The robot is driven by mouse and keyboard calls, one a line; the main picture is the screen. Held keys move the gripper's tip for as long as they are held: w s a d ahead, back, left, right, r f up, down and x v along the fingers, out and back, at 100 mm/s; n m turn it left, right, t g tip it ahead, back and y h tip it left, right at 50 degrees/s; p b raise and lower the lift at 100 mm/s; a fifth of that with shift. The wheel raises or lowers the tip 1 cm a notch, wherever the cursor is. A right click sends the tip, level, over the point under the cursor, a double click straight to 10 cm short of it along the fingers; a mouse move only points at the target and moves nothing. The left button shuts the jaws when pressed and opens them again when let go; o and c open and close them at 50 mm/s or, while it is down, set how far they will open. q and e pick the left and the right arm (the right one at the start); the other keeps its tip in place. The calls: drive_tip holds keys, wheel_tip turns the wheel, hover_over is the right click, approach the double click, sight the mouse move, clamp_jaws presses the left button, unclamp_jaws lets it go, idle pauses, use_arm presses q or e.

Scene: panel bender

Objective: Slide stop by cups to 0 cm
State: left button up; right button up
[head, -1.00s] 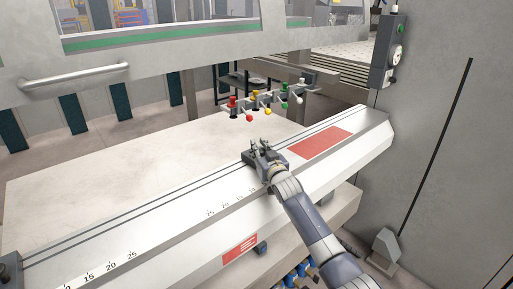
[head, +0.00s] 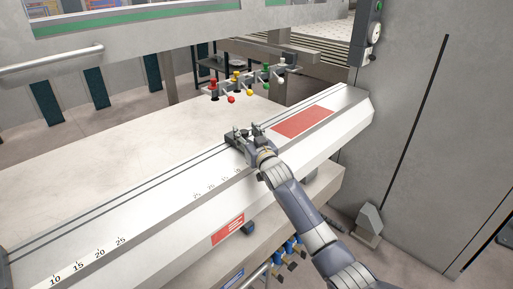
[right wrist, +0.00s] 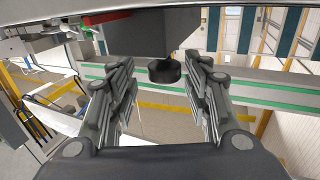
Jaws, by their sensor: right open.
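The grey rail (head: 150,192) runs diagonally across the head view, with a printed scale along its front edge. The dark stop (right wrist: 150,32) is a block with a round black knob (right wrist: 165,72) in the right wrist view. My right gripper (head: 244,132) is over the rail near the right-hand scale, whose marks fall from 25 toward 10 going right. In the wrist view its open fingers lie on both sides of the knob, with gaps visible. In the head view the gripper hides much of the stop, so its exact reading is unclear. My left gripper is out of view.
Red, yellow, green and white knobs (head: 249,90) on a bracket stand behind the rail. A red plate (head: 303,122) lies on the rail to the right of the gripper. A dark stop (head: 3,268) shows at the left edge. A grey wall (head: 430,90) closes the right.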

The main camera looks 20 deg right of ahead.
drive_tip(key=s, duration=1.1)
drive_tip(key=shift+r, duration=0.1)
